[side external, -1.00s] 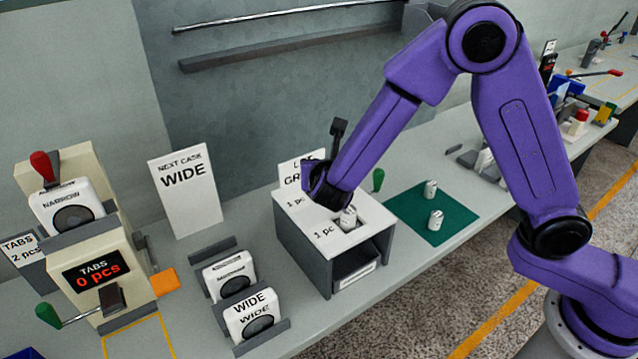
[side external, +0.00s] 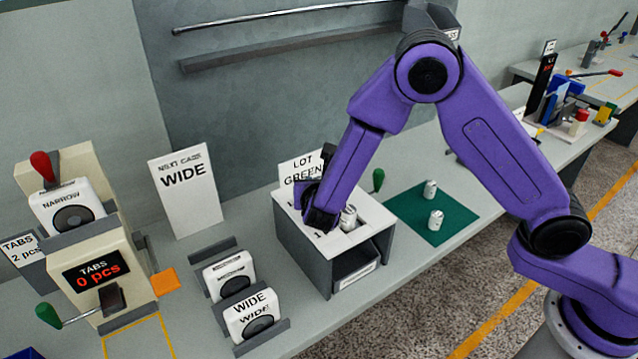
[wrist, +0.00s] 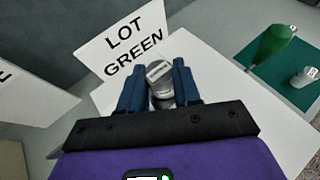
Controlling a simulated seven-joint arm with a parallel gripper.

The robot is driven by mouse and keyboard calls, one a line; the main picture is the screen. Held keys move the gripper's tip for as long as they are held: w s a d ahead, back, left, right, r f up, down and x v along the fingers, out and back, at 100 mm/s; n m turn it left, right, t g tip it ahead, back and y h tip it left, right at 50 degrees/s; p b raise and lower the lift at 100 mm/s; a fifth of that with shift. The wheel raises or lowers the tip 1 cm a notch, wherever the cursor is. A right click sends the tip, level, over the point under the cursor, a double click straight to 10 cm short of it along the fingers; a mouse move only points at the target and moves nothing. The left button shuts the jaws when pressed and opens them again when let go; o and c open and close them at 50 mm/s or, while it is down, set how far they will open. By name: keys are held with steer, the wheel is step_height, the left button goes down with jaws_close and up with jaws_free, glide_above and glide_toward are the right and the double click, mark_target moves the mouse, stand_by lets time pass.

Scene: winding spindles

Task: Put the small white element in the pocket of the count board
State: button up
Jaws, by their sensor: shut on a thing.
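The count board (side external: 376,222) is a white-topped grey box marked "1 pc", with a "LOT GREEN" sign (side external: 302,170) at its back. My gripper (wrist: 158,78) is over the board's top, its blue fingers shut on a small white and grey cylindrical element (wrist: 158,71). In the side view my gripper (side external: 322,218) hides its own fingertips. A small white element (side external: 348,216) shows just right of it, upright at the board's square pocket (side external: 358,227). I cannot tell whether this is the held one, or how deep it sits.
Two similar elements (side external: 430,189) stand on a green mat (side external: 452,203) to the right. A green-knobbed lever (side external: 378,180) rises beside the board.

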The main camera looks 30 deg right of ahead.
steer(key=o, duration=1)
steer(key=shift+o, duration=0.2)
steer(key=shift+s+a+r, duration=0.15)
steer(key=shift+s+r, duration=0.05)
steer(key=shift+r, duration=0.05)
steer(key=v, duration=1.1)
steer(key=shift+s+a+r, duration=0.1)
steer(key=shift+s, duration=0.1)
